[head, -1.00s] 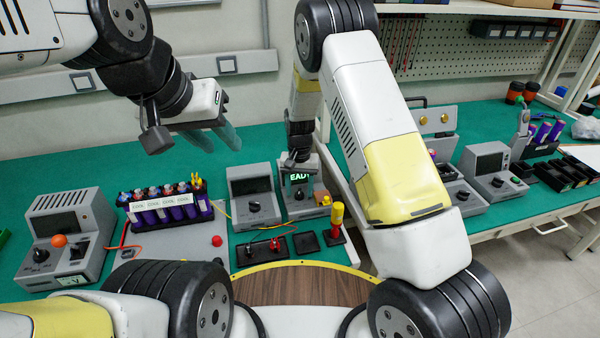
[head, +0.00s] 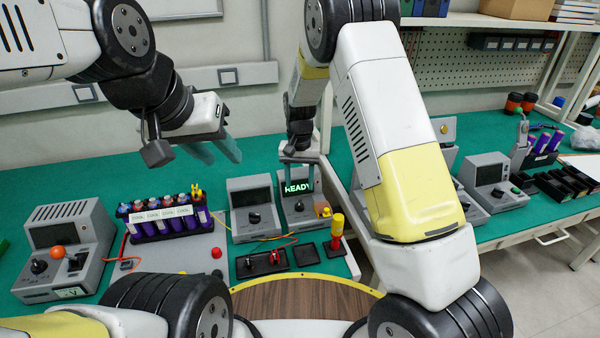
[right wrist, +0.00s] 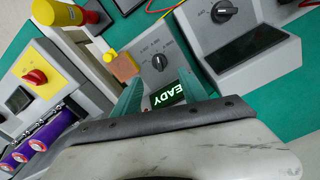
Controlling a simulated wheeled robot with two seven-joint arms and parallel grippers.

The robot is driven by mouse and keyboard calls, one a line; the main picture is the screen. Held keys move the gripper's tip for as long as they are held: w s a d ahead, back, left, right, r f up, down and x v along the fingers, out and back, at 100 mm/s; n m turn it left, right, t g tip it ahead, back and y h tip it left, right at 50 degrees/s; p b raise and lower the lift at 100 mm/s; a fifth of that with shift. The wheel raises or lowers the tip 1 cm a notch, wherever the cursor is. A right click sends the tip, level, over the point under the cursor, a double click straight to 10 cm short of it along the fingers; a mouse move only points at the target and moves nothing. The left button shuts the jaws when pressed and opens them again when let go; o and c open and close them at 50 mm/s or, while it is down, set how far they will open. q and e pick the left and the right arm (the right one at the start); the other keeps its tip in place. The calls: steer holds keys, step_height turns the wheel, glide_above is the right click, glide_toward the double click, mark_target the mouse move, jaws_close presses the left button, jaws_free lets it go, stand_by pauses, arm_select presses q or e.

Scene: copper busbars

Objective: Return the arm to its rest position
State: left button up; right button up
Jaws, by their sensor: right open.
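My right arm bends high at the right of the head view, and its gripper (head: 299,165) hangs over the bench in front of a grey instrument (head: 299,208) whose green screen reads READY. The right wrist view shows the two greenish fingers (right wrist: 160,98) apart, with nothing held between them and the READY screen (right wrist: 170,95) visible past them. My left gripper (head: 214,150) is raised over the bench at the upper left, its translucent fingers apart and empty.
Several battery cells stand in a rack (head: 160,218) at the left, beside a grey power unit (head: 65,250). A yellow-and-red tool (head: 337,230) stands near the front edge. More instruments and cells occupy the right bench (head: 540,205). Green bench surface behind the instruments is bare.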

steer(key=s+d+r+t+y, duration=0.1)
steer(key=s+d+r, duration=0.2)
steer(key=r, duration=0.4)
steer(key=s+d+r+t+y, duration=0.1)
steer(key=s+d+r, duration=0.25)
steer(key=r, duration=0.35)
steer(key=s+d+r+t, duration=0.1)
steer(key=s+d+r, duration=0.25)
steer(key=r, duration=0.35)
steer(key=s+d+r+t, duration=0.1)
steer(key=s+d+r, duration=0.1)
steer(key=s, duration=0.6)
steer(key=s+d+r+n+t, duration=0.1)
steer(key=s+d+r+t, duration=0.1)
steer(key=s, duration=0.7)
step_height(320, 180, up, 2)
steer(key=shift+s+d+r+n, duration=0.15)
steer(key=shift+d+n, duration=0.15)
steer(key=shift+d, duration=0.3)
